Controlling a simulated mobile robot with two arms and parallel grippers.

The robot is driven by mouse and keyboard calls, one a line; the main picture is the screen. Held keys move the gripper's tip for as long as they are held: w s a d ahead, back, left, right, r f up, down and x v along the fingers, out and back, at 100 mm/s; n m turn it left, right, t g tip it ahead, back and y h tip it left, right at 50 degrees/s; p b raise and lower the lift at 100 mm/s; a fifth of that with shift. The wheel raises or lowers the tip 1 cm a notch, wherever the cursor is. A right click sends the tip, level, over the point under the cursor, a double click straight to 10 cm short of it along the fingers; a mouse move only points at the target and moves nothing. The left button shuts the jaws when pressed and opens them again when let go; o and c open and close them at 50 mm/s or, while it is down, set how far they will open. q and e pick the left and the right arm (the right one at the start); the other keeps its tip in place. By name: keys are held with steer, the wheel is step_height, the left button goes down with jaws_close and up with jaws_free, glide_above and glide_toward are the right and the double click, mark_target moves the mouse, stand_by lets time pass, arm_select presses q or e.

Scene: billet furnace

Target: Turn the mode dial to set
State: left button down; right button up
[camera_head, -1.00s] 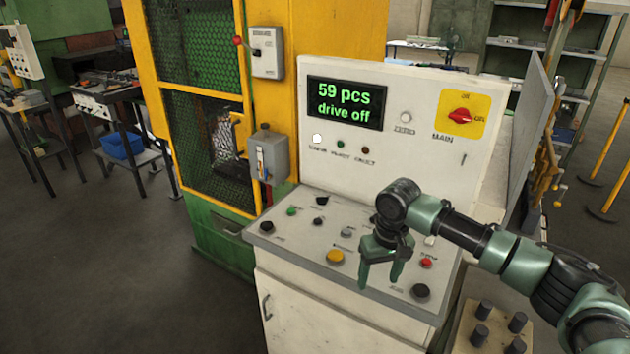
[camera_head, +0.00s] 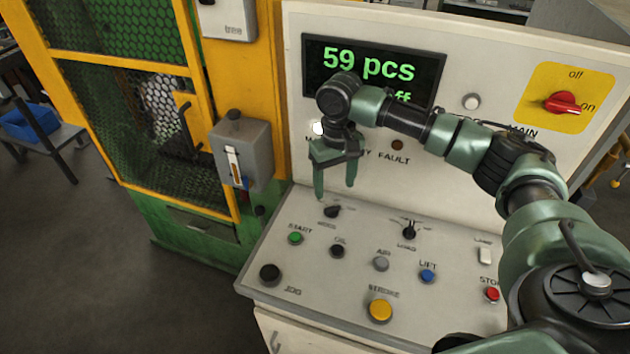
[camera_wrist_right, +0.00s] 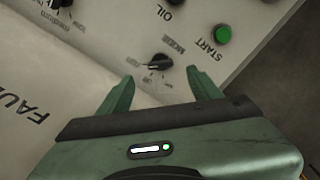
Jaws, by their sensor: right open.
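The mode dial (camera_head: 332,211) is a small black pointer knob near the back edge of the sloped control panel. It also shows in the right wrist view (camera_wrist_right: 158,62) beside its MODE label, with small position marks too blurred to read. My right gripper (camera_head: 336,189) is open and empty, pointing down just above and behind the dial. In the right wrist view its two fingers (camera_wrist_right: 160,78) are spread, with the dial between and just beyond the tips, apparently untouched. My left gripper is out of view.
The panel (camera_head: 320,262) also carries a green START button (camera_head: 295,238), a LOAD knob (camera_head: 408,231), a yellow STROKE button (camera_head: 380,309) and a red STOP button (camera_head: 492,294). The upright display board (camera_head: 455,180) rises close behind my gripper. A grey lever box (camera_head: 256,150) stands left.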

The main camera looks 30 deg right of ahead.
mark_target(333, 207)
steer(key=shift+w, duration=0.3)
steer(key=shift+w+f, duration=0.1)
steer(key=shift+f, duration=0.15)
steer(key=f, duration=0.2)
steer(key=f+p, duration=0.1)
steer(key=f, duration=0.1)
steer(key=f+p, duration=0.1)
steer(key=f, duration=0.1)
steer(key=shift+s, duration=0.35)
steer(key=shift+w+f, duration=0.1)
steer(key=shift+f, duration=0.45)
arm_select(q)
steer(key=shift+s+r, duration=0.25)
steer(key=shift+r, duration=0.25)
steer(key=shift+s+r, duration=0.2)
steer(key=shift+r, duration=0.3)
arm_select(e)
steer(key=shift+c, duration=0.3)
